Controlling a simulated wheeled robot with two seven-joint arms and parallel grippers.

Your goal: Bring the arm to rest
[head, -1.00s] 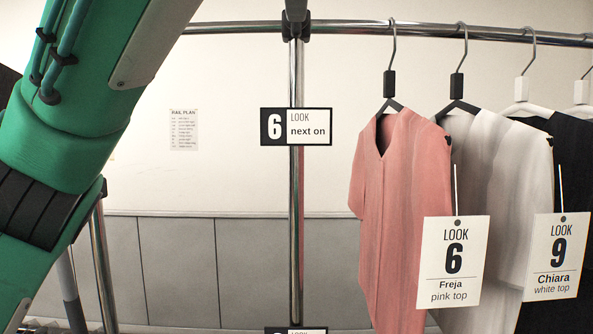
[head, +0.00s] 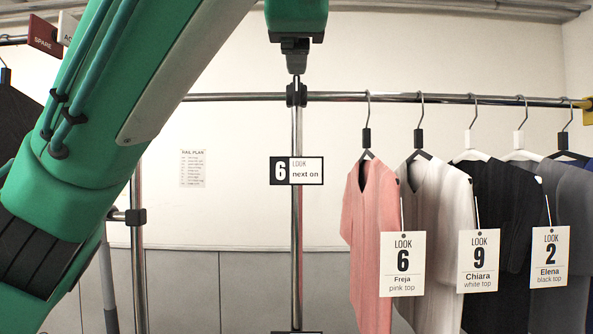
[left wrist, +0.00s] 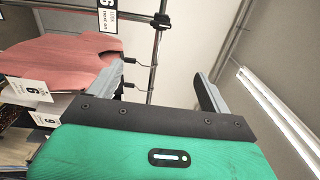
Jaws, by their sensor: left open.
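My left gripper (head: 295,68) hangs at the top centre of the head view, in front of the rail post and just above the rail. The left wrist view shows its two fingers (left wrist: 160,88) wide apart with nothing between them. The pink top (head: 368,240) hangs on a dark hanger to its right, with a Look 6 Freja tag (head: 403,264). In the left wrist view the pink top (left wrist: 60,58) is beside the left finger, apparently clear of it. My right gripper is not in view.
The rail (head: 440,98) runs right, holding several tops, including a white top (head: 437,215) and a black one (head: 502,205). A "Look 6 next on" sign (head: 308,171) is on the post. A rail plan (head: 193,168) is on the wall. A red Spare sign (head: 44,36) is at upper left.

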